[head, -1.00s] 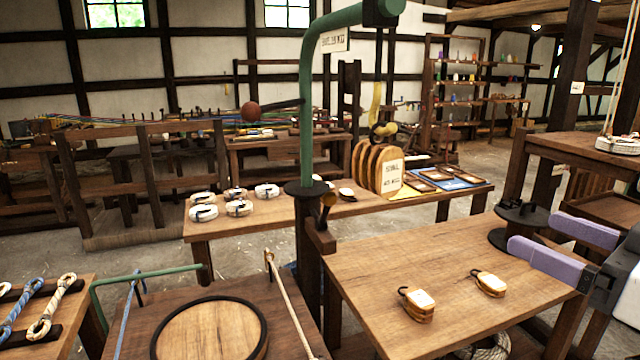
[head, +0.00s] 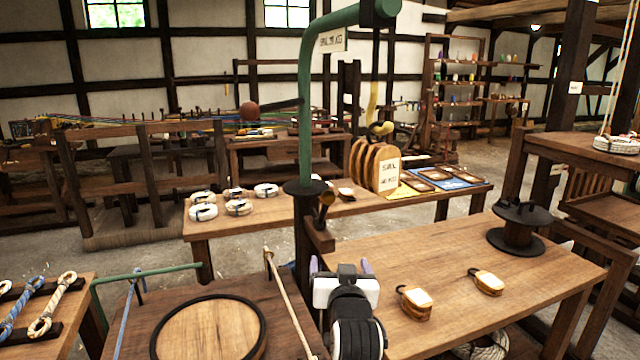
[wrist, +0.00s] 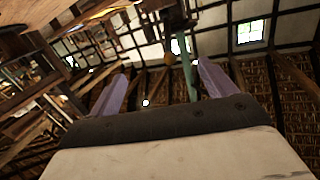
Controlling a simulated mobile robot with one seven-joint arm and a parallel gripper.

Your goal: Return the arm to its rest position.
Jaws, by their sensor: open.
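My gripper (head: 341,266) is in the lower middle of the head view, in front of the post of the green bent pipe. Its two purple fingers point away from the camera and show on either side of the wrist, apart. In the wrist view the purple fingers of my gripper (wrist: 155,88) stand wide apart with nothing between them. The wrist view looks up at the roof beams and a window (wrist: 250,31).
Two wooden blocks (head: 415,302) (head: 487,282) lie on the right table (head: 450,255), with a dark spool (head: 517,230) at its back. A round wooden lid (head: 210,332) lies at the lower left. The green pipe (head: 306,120) stands upright behind my gripper.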

